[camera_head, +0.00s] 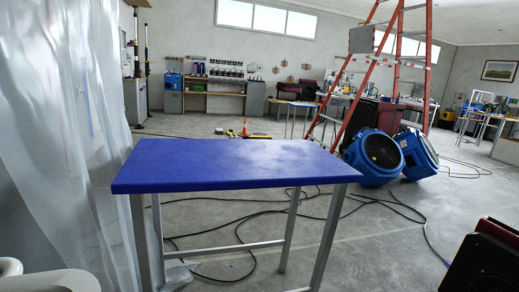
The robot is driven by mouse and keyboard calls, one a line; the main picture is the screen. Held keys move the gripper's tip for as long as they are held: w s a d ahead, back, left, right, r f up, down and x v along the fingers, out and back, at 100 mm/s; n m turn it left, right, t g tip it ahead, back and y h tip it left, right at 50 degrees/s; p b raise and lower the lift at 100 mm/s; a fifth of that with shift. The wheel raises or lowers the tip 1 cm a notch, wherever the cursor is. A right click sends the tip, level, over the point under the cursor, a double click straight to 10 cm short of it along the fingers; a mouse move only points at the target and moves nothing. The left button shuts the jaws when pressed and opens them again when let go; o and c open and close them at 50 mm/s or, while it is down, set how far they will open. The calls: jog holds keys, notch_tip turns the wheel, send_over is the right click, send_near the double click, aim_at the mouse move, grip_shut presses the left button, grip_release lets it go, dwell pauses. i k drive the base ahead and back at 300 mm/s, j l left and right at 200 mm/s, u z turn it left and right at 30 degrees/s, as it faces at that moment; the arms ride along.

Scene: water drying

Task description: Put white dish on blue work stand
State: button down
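The blue work stand (230,163) stands in front of me, with a flat, bare blue top and grey metal legs. No dish is on its top. White rounded shapes (55,283) show at the bottom left corner, cut off by the frame edge. I cannot tell whether they are the white dish or something else. My gripper is not visible in this view.
A translucent plastic curtain (75,130) hangs on the left. Blue fans (374,157) and a red stepladder (357,78) stand at the right behind the stand. Black cables (400,205) cross the floor. A dark red object (490,258) fills the bottom right corner.

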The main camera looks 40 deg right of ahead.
aim_at(216, 151)
jog(key=i+l, duration=0.35)
jog(key=l, duration=0.15)
jog(key=i+l+z, duration=0.1)
jog(key=i+l, duration=0.2)
jog(key=l, duration=0.2)
jog(key=i+l, duration=0.35)
jog(key=l, duration=0.15)
jog(key=i+l, duration=0.2)
jog(key=i, duration=0.2)
jog(key=i+l, duration=0.15)
jog(key=i, duration=0.3)
jog(key=i+l+z, duration=0.1)
jog(key=i, duration=0.3)
jog(key=l, duration=0.1)
